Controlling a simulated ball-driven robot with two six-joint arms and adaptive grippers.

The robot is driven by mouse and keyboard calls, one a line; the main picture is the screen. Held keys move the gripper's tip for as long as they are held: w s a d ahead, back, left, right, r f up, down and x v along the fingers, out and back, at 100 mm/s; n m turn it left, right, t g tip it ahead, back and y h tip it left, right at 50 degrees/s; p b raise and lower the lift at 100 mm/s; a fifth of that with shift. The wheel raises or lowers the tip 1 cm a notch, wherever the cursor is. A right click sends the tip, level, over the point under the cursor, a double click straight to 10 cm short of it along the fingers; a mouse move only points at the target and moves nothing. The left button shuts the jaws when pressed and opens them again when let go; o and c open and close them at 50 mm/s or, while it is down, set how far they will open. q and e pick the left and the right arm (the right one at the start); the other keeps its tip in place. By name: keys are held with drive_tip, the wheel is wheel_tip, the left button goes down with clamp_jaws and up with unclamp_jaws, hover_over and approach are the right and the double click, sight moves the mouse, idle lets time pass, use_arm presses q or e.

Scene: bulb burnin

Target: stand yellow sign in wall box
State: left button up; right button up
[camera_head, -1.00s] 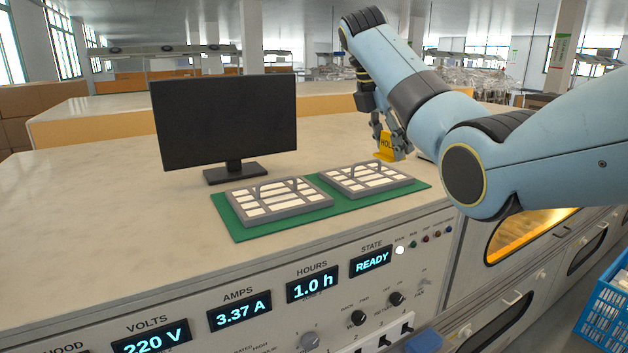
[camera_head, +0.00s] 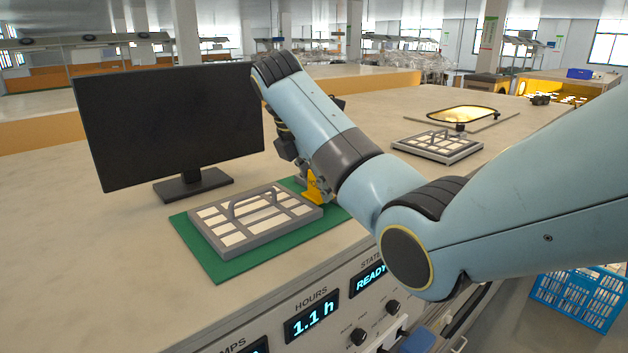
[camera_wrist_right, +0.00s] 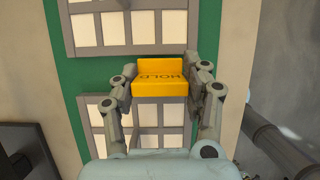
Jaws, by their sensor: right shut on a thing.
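The yellow sign (camera_head: 314,188) is in my right gripper; the wrist view shows its yellow faces and the lettering HOLD (camera_wrist_right: 160,80). My right gripper (camera_wrist_right: 161,74) is shut on it, with one finger at each side. In the head view my right arm partly hides this gripper (camera_head: 306,180) and the sign. I cannot make out the wall box in these views. My left gripper is not in view.
A gridded tray (camera_head: 255,222) lies on the green mat (camera_head: 207,258). A black monitor (camera_head: 170,120) stands to the left. Another tray (camera_head: 438,146) lies farther right. A blue crate (camera_head: 578,300) sits low at right.

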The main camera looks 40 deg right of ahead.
drive_tip(key=shift+w+d+f, duration=0.1)
drive_tip(key=shift+w+f, duration=0.15)
drive_tip(key=shift+f, duration=0.35)
drive_tip(key=shift+w+f, duration=0.15)
drive_tip(key=shift+w, duration=0.1)
drive_tip(key=shift+s, duration=0.4)
drive_tip(key=o, duration=1.3)
drive_tip(key=shift+w+f, duration=0.1)
drive_tip(key=shift+w, duration=0.15)
drive_tip(key=shift+c, duration=0.2)
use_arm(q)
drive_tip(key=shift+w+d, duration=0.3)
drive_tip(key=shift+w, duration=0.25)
use_arm(e)
drive_tip(key=shift+s, duration=0.1)
